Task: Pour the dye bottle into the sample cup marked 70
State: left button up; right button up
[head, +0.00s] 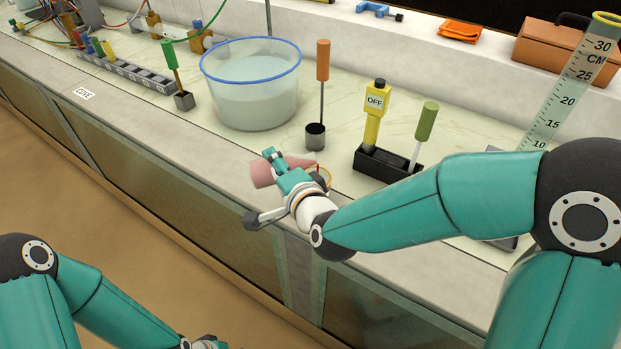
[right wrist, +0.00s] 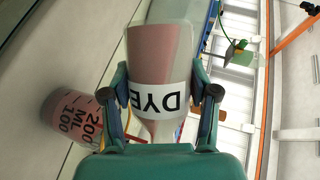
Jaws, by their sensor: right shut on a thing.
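My right gripper (head: 276,158) is shut on the dye bottle (head: 263,174), held low over the bench's front edge and tilted onto its side in the head view. In the right wrist view the fingers (right wrist: 165,92) grip both sides of the bottle (right wrist: 158,50); its DYE label is upside down and pink liquid shows inside. A cup with 100 and 200 ML marks (right wrist: 72,118) and pink contents stands at the left there. A yellow rim (head: 327,177) shows behind my right wrist. No mark 70 is readable. My left gripper (head: 206,343) is barely in view at the bottom edge.
A blue-rimmed tub (head: 250,95) of cloudy liquid stands behind the right gripper. An orange-handled dipper (head: 322,90) stands close by. A black holder (head: 385,170) carries a yellow OFF tool and a green-handled one. A tall scale (head: 567,90) is at the right.

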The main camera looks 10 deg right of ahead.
notch_tip(320, 180, up, 3)
jog(key=n+p, duration=0.1)
jog(key=p, duration=0.5)
jog(key=shift+d+f+g+h, duration=0.1)
jog(key=shift+f+g+h, duration=0.05)
jog(key=shift+g+h, duration=0.2)
jog(key=shift+d+n+h+p, duration=0.1)
jog(key=shift+n+h+p, duration=0.25)
jog(key=shift+n+p, duration=0.15)
jog(key=shift+s+d+f+b, duration=0.15)
jog(key=shift+f+b, duration=0.15)
jog(key=shift+f, duration=0.35)
jog(key=shift+n, duration=0.3)
jog(key=shift+f+h, duration=0.1)
jog(key=shift+h, duration=0.2)
